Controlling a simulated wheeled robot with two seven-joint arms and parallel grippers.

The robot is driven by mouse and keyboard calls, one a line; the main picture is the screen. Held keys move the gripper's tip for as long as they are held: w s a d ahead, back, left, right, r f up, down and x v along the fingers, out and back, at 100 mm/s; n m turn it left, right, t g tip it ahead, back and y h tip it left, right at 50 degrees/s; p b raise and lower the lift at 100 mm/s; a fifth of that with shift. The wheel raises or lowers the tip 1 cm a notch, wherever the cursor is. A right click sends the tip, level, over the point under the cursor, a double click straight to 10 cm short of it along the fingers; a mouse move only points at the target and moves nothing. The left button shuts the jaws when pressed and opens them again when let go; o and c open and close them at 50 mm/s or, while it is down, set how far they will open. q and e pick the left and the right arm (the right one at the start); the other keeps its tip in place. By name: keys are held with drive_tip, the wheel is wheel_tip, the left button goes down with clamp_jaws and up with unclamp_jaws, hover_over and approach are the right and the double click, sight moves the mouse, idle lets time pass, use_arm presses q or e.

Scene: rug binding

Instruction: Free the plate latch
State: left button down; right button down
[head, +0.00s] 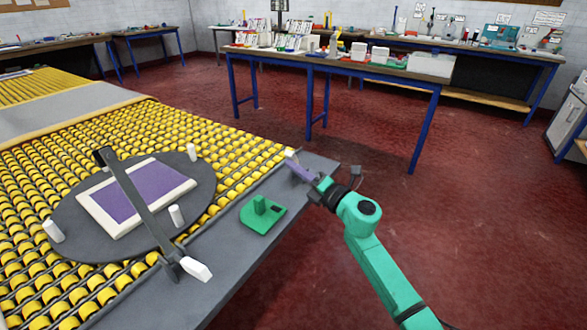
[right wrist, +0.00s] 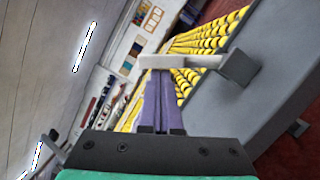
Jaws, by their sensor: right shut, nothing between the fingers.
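The dark round plate (head: 70,215) lies on the yellow roller bed, with a purple rug piece (head: 130,200) with a pale border on it. A dark bar (head: 142,205) crosses above the rug and has a white handle (head: 197,270) at its near end. My right gripper (head: 291,165) has purple fingers, shut and empty, at the grey table edge. In the right wrist view, a white bar (right wrist: 180,62) with a grey block (right wrist: 240,66) at its right end, possibly the plate latch, lies just beyond the fingertips (right wrist: 157,85). I cannot tell whether they touch. My left gripper is out of view.
A green block with a post (head: 262,213) sits on the grey table edge (head: 215,260) between the plate and my right arm. Several white pegs (head: 177,215) stand around the plate. A workbench with blue legs (head: 330,62) stands behind. Red floor (head: 480,210) to the right is clear.

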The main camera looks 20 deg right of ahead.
drive_tip(key=w+d+r+m+g+h+p, duration=0.1)
drive_tip(key=w+d+m+p, duration=0.4)
drive_tip(key=m+p, duration=0.6)
drive_tip(key=shift+w+d+r+g+p, duration=0.4)
drive_tip(key=shift+d+r+g+p, duration=0.25)
drive_tip(key=shift+d+g+p, duration=0.25)
drive_tip(key=shift+d, duration=0.15)
